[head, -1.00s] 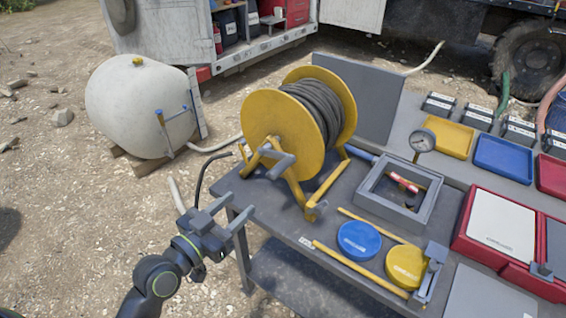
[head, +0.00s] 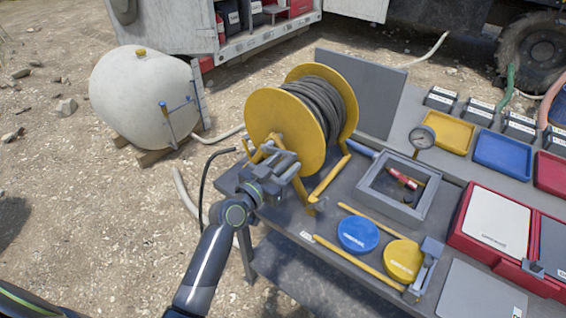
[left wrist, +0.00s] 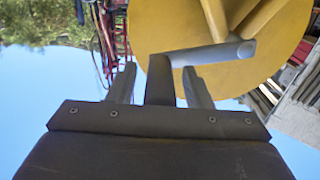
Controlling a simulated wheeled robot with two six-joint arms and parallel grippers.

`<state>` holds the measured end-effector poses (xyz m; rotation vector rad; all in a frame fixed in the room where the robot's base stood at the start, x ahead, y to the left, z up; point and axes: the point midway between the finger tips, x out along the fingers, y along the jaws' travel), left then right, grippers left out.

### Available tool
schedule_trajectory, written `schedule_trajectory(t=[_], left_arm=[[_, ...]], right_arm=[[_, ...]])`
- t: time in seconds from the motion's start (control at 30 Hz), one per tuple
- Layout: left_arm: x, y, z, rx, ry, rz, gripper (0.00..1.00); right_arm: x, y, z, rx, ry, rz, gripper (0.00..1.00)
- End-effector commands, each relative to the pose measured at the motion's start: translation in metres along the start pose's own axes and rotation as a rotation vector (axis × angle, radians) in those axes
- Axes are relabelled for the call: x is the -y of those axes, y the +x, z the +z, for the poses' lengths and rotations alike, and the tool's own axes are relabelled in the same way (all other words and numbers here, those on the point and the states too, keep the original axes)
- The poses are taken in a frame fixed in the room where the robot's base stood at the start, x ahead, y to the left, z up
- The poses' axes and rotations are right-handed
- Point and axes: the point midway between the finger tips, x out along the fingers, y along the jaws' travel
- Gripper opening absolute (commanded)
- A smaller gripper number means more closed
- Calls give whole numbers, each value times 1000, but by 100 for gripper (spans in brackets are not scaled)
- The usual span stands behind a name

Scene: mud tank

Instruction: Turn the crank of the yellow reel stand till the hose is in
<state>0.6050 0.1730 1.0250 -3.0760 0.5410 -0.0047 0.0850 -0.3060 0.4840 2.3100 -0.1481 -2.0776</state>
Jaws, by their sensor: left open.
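The yellow reel stand (head: 283,128) stands on the grey table, with dark hose (head: 325,102) wound on its drum. A dark length of hose (head: 206,178) hangs over the table's left side; its lower end is hidden. The grey crank (left wrist: 215,54) is on the reel's near face. My left gripper (head: 283,168) is at the crank, partly covering it in the head view. In the left wrist view, my left gripper (left wrist: 160,86) is open, with the crank's grey handle (left wrist: 158,82) between its two fingers. Gaps show on both sides of the handle. My right gripper is out of view.
Right of the reel are a grey square frame (head: 365,202), a gauge (head: 421,138), blue (head: 358,234) and yellow (head: 404,260) round lids, and yellow rods (head: 358,263). A white tank (head: 140,98) stands on the ground at left. Open ground lies left of the table.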

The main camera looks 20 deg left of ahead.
Motion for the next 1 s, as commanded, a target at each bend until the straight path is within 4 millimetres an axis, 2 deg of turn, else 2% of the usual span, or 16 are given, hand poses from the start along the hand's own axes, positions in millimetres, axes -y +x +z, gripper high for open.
schedule_trajectory(t=[0.3,0.6,0.67,1.0], left_arm=[[0,2,0,0,0,0,46],[0,2,0,0,0,0,6],[0,2,0,0,0,0,0],[0,2,4,0,17,0,0]], right_arm=[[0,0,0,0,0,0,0],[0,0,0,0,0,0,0],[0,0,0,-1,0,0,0],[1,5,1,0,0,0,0]])
